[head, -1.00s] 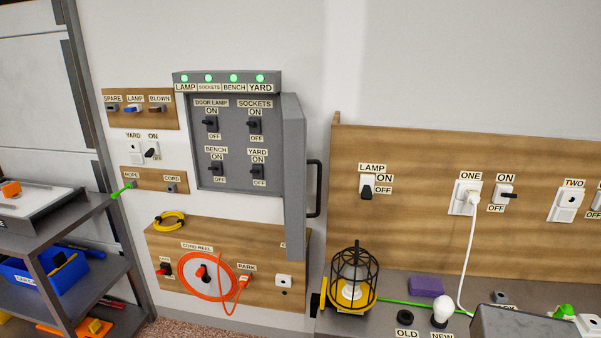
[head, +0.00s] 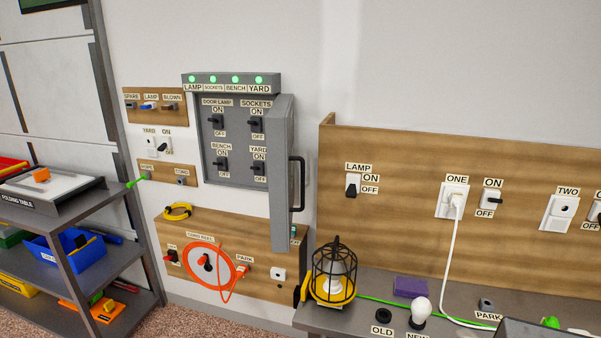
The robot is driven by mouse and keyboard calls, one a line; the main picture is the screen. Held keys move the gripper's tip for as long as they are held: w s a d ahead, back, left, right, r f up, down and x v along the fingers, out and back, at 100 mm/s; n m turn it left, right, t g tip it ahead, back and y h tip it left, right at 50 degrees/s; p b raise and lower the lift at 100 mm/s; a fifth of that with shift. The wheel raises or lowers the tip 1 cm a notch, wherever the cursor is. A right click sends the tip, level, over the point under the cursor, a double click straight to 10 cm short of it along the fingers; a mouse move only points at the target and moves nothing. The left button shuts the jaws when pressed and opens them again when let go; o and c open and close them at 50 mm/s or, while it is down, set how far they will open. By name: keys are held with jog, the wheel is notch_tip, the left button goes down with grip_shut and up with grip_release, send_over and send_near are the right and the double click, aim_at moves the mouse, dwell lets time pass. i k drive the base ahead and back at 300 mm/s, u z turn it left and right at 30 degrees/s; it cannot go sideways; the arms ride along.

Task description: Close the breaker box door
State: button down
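The grey breaker box (head: 233,140) is on the white wall, left of centre in the head view. Its front shows several black switches with ON and OFF labels, and a row of green lights is lit along its top. Its grey door (head: 281,172) stands open on the right side, swung out and seen nearly edge-on. A black bar handle (head: 297,184) is on the door's right side. The door does not cover the switches. My gripper is not in view.
A wooden backboard and grey bench (head: 450,305) stand to the right, with a caged lamp (head: 333,272) below the door. A wooden panel with an orange cord reel (head: 208,262) is below the box. A shelf cart (head: 60,225) stands left.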

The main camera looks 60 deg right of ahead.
aim_at(279, 119)
jog(key=k, duration=2.15)
jog(key=z, duration=1.15)
jog(key=i, duration=1)
jog(key=z, duration=0.05)
